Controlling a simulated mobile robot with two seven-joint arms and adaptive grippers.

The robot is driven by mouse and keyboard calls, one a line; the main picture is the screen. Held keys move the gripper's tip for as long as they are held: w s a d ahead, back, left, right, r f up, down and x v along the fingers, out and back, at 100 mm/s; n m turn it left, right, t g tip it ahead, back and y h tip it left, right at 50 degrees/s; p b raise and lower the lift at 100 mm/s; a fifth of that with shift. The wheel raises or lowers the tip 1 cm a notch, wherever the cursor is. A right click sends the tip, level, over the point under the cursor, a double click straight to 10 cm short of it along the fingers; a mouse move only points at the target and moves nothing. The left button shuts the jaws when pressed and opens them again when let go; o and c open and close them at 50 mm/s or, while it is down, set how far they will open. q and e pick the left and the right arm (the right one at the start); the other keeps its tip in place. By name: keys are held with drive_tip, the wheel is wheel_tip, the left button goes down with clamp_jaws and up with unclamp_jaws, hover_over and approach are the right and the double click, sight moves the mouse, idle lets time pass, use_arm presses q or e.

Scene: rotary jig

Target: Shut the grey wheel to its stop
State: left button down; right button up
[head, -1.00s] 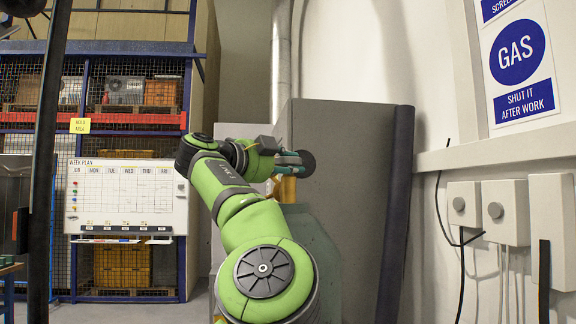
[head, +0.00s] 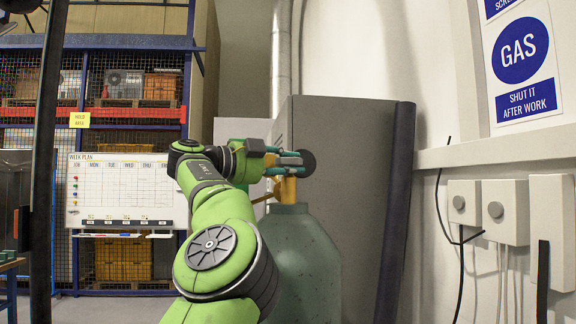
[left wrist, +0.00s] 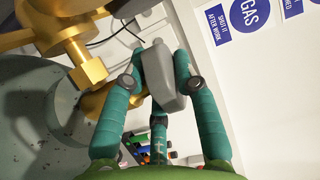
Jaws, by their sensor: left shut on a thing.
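The green gas bottle (head: 312,255) stands upright in front of the grey cabinet, with a brass valve (head: 288,190) on top. The grey wheel (head: 291,161) sits at the top of the valve, mostly covered by my fingers. My left gripper (head: 282,163) reaches in from the left and is shut on it. In the left wrist view, the wheel (left wrist: 162,78) shows as a grey block between the teal fingers, with brass valve parts (left wrist: 80,60) to the left. How far the wheel is turned cannot be told. My right gripper is not in view.
The grey cabinet (head: 345,140) stands close behind the bottle. A dark round disc (head: 308,162) shows just past my fingertips. The wall at right has switch boxes (head: 500,210) with hanging cables. A week-plan board (head: 125,190) and shelving are at left.

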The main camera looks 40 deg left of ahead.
use_arm(q)
drive_tip(key=c, duration=1)
unclamp_jaws()
drive_tip(key=shift+r, duration=0.15)
drive_tip(key=shift+o, duration=0.2)
drive_tip(key=shift+w, duration=0.1)
drive_tip(key=v, duration=1.2)
